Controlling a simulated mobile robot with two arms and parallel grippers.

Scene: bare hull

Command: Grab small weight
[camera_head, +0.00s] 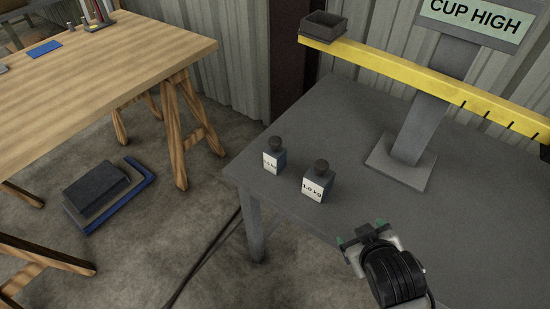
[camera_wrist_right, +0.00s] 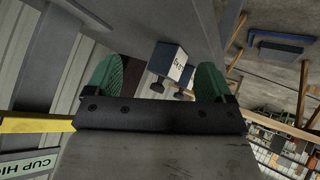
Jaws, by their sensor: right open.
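The small weight (camera_head: 271,161) stands upright on the grey table near its left corner, a white-faced block with a dark round knob; its label is too blurred to read surely. A larger similar weight (camera_head: 316,188), marked 1.0 kg, stands just to its right and nearer my gripper. My right gripper (camera_head: 361,233) is open and empty, to the lower right of both weights and apart from them. In the right wrist view, a labelled weight block (camera_wrist_right: 175,63) and two dark knobs show between the green finger pads; the weights overlap there. My left gripper is not in view.
A yellow beam (camera_head: 400,73) with a dark tray (camera_head: 323,26) at its left end crosses above the table's back. Its grey post (camera_head: 421,120) carries a CUP HIGH sign (camera_head: 480,17). A wooden table (camera_head: 100,60) stands left.

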